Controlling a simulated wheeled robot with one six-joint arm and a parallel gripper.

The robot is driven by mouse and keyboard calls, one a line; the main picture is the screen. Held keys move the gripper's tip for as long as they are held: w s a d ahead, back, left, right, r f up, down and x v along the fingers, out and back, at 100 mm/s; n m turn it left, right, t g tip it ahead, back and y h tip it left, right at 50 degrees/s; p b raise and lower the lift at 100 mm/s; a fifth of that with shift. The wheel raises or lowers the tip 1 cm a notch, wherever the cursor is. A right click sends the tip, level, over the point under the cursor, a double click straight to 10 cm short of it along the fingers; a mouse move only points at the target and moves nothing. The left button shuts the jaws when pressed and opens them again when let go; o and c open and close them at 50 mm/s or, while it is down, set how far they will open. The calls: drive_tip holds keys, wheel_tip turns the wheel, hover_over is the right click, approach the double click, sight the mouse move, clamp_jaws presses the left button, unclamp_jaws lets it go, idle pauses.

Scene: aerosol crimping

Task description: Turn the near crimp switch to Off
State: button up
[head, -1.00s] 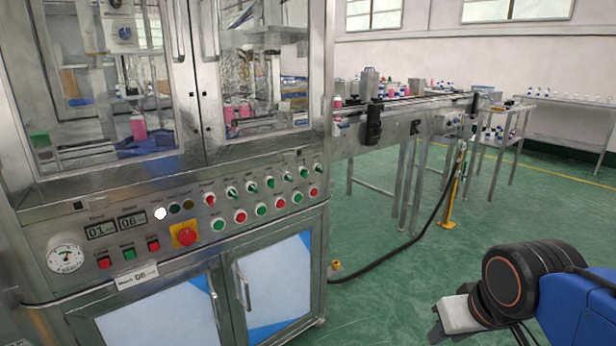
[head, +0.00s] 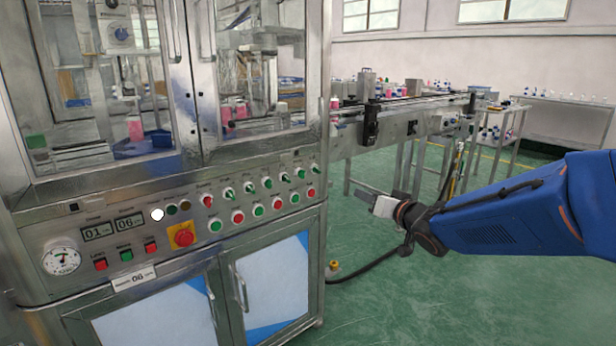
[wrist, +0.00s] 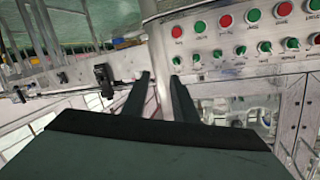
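The steel control panel of the machine carries an upper row of small selector switches. Most are green, such as this green switch (head: 267,183), and the leftmost is a red switch (head: 208,201). Their labels are too small to read, so I cannot tell which is the near crimp switch. The row also shows in the wrist view, for example a green switch (wrist: 240,50), with the picture turned over. My gripper (head: 364,198) is right of the panel, apart from it. In the wrist view its two fingers (wrist: 160,80) stand apart with nothing between them.
Red and green push buttons (head: 237,218) sit below the switches, with a red emergency stop (head: 183,237) on yellow at left. Cabinet doors with handles (head: 240,288) are below. A conveyor (head: 395,110) stands behind my gripper. Green floor (head: 390,300) is open at right.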

sight(305, 174)
drive_tip(key=w+a+y, duration=0.1)
drive_tip(key=w+a, duration=0.4)
drive_tip(key=w+a+n+y, duration=0.1)
drive_tip(key=w+a+y, duration=0.1)
drive_tip(key=w+a, duration=0.3)
drive_tip(key=w+a+y, duration=0.2)
drive_tip(key=w+a, duration=0.3)
drive_tip(key=w, duration=0.1)
drive_tip(key=shift+w+a+r, duration=0.1)
drive_tip(key=shift+w+a, duration=0.05)
drive_tip(key=shift+a, duration=0.05)
clamp_jaws()
